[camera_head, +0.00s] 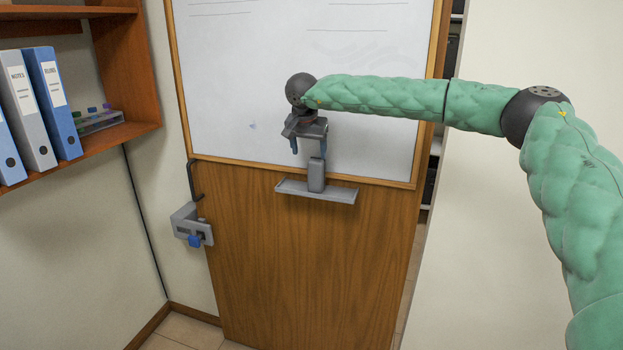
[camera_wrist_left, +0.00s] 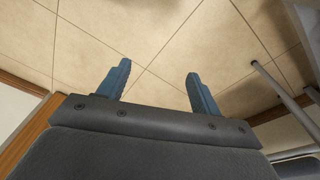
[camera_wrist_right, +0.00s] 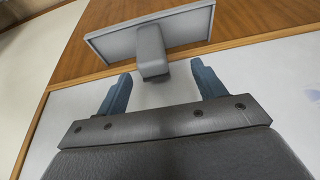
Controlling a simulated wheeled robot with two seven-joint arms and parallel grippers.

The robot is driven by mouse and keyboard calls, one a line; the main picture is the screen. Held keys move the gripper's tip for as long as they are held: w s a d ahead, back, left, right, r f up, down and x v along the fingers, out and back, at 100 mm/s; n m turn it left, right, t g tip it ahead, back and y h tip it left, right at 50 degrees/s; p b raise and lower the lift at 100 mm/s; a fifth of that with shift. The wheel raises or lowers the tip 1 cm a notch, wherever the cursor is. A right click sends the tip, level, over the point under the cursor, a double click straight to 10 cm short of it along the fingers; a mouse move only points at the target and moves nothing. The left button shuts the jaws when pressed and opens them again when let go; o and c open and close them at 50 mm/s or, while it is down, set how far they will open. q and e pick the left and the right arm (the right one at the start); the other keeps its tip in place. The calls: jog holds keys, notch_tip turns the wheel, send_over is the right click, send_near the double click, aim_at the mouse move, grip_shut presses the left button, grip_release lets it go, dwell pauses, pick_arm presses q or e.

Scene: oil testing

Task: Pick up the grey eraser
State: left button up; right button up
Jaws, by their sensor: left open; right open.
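The grey eraser (camera_head: 316,176) stands upright on the grey tray (camera_head: 335,195) below the whiteboard. My right gripper (camera_head: 308,150) is open and empty just above it, fingers pointing down. In the head view the eraser lines up with the right-hand finger. In the right wrist view the eraser (camera_wrist_right: 152,48) appears between the two fingertips (camera_wrist_right: 160,76), its near end about level with them; no finger visibly touches it. My left gripper (camera_wrist_left: 158,70) is open and empty over a tiled floor in the left wrist view. It is outside the head view.
The whiteboard (camera_head: 250,80) is close behind my right gripper, on a wooden door (camera_head: 270,260). A grey door lock with a blue part (camera_head: 193,238) is at the left. A wall shelf (camera_head: 135,130) holds binders (camera_head: 52,100) and a marker rack (camera_head: 100,120).

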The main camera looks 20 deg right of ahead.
aim_at(316, 160)
jog(key=shift+w+d+r, duration=0.1)
jog(key=shift+w+d, duration=0.05)
jog(key=shift+d, duration=0.45)
jog(key=shift+w+d, duration=0.1)
jog(key=shift+d, duration=0.5)
jog(key=shift+w+f+p, duration=0.1)
jog(key=shift+f+p, duration=0.2)
jog(key=shift+p, duration=0.1)
jog(key=shift+w+f+h, duration=0.15)
jog(key=shift+f+h, duration=0.15)
jog(key=shift+f, duration=0.15)
jog(key=shift+w+d+f+p, duration=0.1)
jog(key=shift+f+p, duration=0.15)
jog(key=shift+p, duration=0.15)
jog(key=p+x, duration=0.2)
jog(key=x, duration=0.1)
jog(key=shift+f, duration=0.25)
jog(key=shift+w+f+p, duration=0.25)
jog(key=shift+f+p, duration=0.15)
jog(key=shift+f, duration=0.25)
pick_arm(q)
notch_tip(316, 160, down, 11)
jog(key=s+a, duration=0.2)
jog(key=shift+s+a, duration=0.2)
jog(key=shift+s, duration=0.15)
pick_arm(e)
jog(key=c, duration=1.1)
